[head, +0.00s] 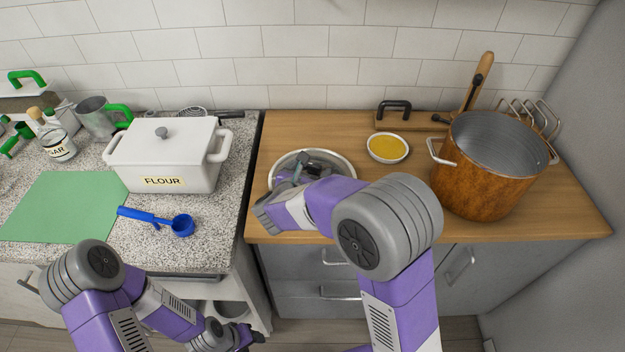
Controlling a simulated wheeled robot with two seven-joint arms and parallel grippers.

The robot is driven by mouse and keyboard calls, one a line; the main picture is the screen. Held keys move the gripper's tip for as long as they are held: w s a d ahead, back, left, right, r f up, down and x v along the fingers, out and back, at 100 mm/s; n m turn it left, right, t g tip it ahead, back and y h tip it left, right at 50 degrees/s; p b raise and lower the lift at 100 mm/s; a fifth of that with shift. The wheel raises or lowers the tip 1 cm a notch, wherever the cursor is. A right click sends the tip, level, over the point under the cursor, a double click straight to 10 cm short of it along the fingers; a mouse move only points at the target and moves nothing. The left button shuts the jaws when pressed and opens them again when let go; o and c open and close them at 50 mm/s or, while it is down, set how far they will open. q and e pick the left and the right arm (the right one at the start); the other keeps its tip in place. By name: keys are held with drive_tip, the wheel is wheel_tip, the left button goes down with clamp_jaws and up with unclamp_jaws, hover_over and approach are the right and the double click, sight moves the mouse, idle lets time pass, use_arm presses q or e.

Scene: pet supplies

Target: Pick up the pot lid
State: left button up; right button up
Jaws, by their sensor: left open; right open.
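A round, silver-rimmed piece (343,162) lies on the wooden counter, mostly covered by my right arm. It may be the pot lid, but I cannot tell whether it is a lid or a shallow bowl. My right gripper (300,168) is open over it, and its fingers are partly hidden; contact is unclear. A large copper-brown pot (485,180) with a grey inside stands uncovered at the right. My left gripper (248,337) is open and empty, low in front of the left counter.
A white FLOUR box (165,160), blue scoop (182,225) and green mat (65,208) are on the speckled left counter. A bowl of yellow contents (388,148) sits between the rimmed piece and the pot. A black handle (395,106) and wire rack (535,115) stand behind.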

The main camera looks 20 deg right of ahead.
drive_tip(key=shift+w+d+f, duration=0.2)
drive_tip(key=shift+w+d, duration=0.1)
drive_tip(key=shift+w, duration=0.15)
clamp_jaws()
drive_tip(key=shift+r, duration=0.1)
